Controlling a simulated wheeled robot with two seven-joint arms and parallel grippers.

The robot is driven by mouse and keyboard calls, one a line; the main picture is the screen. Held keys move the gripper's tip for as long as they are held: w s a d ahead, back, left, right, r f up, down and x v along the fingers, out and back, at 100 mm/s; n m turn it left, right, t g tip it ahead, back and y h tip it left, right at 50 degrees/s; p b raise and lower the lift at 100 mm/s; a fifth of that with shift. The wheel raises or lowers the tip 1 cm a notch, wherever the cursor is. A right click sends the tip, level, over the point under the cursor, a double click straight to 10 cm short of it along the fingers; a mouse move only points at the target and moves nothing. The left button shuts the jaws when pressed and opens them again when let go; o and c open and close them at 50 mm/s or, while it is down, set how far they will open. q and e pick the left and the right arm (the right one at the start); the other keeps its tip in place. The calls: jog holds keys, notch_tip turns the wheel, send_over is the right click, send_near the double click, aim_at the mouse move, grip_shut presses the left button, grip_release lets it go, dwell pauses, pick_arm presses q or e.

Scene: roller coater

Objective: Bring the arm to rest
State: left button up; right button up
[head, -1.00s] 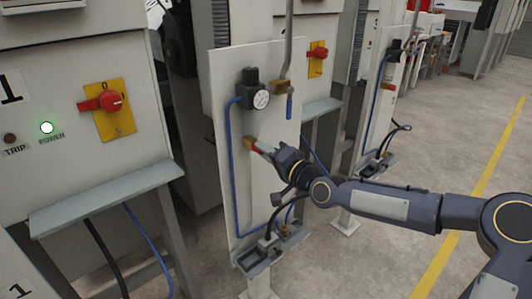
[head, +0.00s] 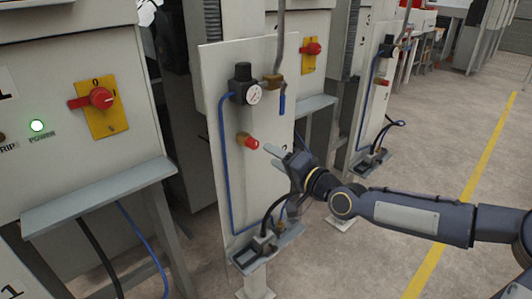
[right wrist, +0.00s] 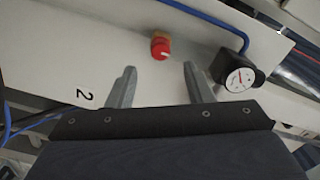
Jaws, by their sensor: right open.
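My right gripper (head: 275,154) reaches in from the right in the head view. Its jaws are open and empty, a little to the right of a red knob (head: 252,143) on a brass fitting and apart from it. In the right wrist view the two fingers of the right gripper (right wrist: 155,87) stand wide apart, and the red knob (right wrist: 160,49) shows beyond the tips, between them. The knob sits on a white upright panel (head: 215,75). My left gripper is not in view.
A pressure gauge (head: 253,95) and a blue-handled valve (head: 282,104) are above the knob. A small grey tray (head: 247,262) is at the panel's foot. A cabinet with a red switch (head: 101,98) and a ledge (head: 100,195) stands left. Open floor (head: 420,150) lies right.

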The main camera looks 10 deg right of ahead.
jog(key=shift+v, duration=0.8)
jog(key=s+d+f+n+g+h+p, duration=0.2)
jog(key=s+f+n+g+h+p, duration=0.25)
jog(key=s, duration=0.55)
jog(key=s+d+g+h+p, duration=0.1)
jog(key=s+d, duration=0.3)
jog(key=s, duration=0.7)
jog(key=s+d+r+g+h+p, duration=0.1)
jog(key=s+d+g+p, duration=0.1)
jog(key=s, duration=1)
jog(key=shift+s+d+g, duration=0.3)
jog(key=shift+d+g, duration=0.45)
jog(key=shift+d, duration=0.15)
jog(key=shift+c, duration=0.5)
